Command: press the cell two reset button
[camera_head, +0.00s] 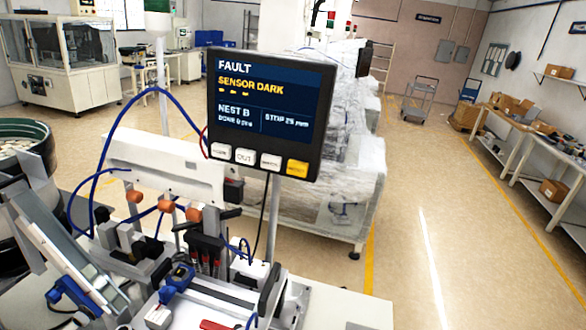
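A dark control panel (262,112) stands on a post at the upper middle. Its screen reads FAULT, SENSOR DARK, NEST B, with smaller text that is hard to read. Below the screen is a row of buttons: several white ones (245,157) and a yellow one (297,167) at the right end. The button labels are too small to read surely, so I cannot tell which is reset. No cell number can be read. The panel belongs to a feeder station with a white beam (165,168). My gripper is not in view.
A dark feeder bowl (22,132) and a sloping chute (55,235) are at the left. Blue hoses (110,130) arc left of the panel. Wrapped machinery (345,190) stands behind. Benches with boxes (500,125) line the right wall. The floor at right is clear.

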